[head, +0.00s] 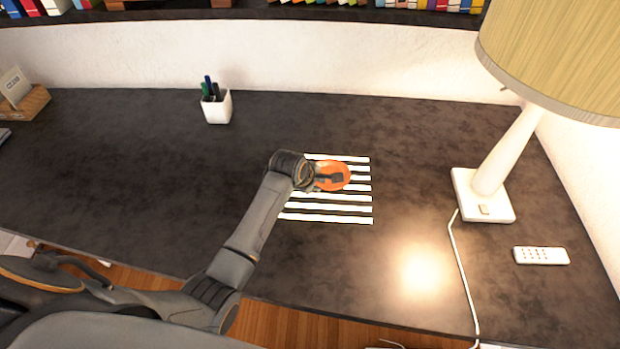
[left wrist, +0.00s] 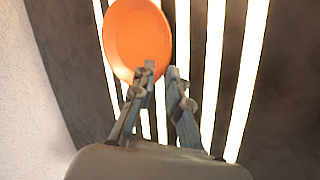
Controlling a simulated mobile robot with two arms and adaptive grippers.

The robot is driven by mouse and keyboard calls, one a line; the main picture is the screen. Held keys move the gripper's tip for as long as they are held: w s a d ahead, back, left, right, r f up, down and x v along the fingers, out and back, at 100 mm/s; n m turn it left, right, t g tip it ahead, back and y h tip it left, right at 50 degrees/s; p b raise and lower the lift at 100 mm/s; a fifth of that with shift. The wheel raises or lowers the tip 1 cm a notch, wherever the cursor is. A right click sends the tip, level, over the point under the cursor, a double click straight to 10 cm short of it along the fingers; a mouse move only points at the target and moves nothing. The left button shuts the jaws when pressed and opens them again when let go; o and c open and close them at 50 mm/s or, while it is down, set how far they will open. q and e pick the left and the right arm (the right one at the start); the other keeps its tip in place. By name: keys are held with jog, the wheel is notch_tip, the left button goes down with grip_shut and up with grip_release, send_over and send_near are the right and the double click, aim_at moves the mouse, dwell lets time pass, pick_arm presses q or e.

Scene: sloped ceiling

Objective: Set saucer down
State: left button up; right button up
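The orange saucer (head: 328,168) is over the black-and-white striped mat (head: 345,219), near the mat's upper part. In the left wrist view the saucer (left wrist: 133,38) lies just beyond my fingertips, with its inner face visible. My left gripper (head: 332,178) reaches in over the mat. In the left wrist view its fingers (left wrist: 163,72) lean together at the saucer's near rim, one finger over the inner face and one outside the rim. They appear closed on the rim. Whether the saucer touches the mat is hard to see. My right gripper is not in view.
A white pen cup (head: 217,108) stands behind and left on the dark desk (head: 130,170). A lamp (head: 490,190) with its cord stands at the right, beside a white remote (head: 541,256). A wooden block (head: 27,103) sits far left. The left desk area is clear.

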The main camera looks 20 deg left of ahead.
pick_arm(q)
jog(key=v, duration=1)
jog(key=shift+s, duration=0.2)
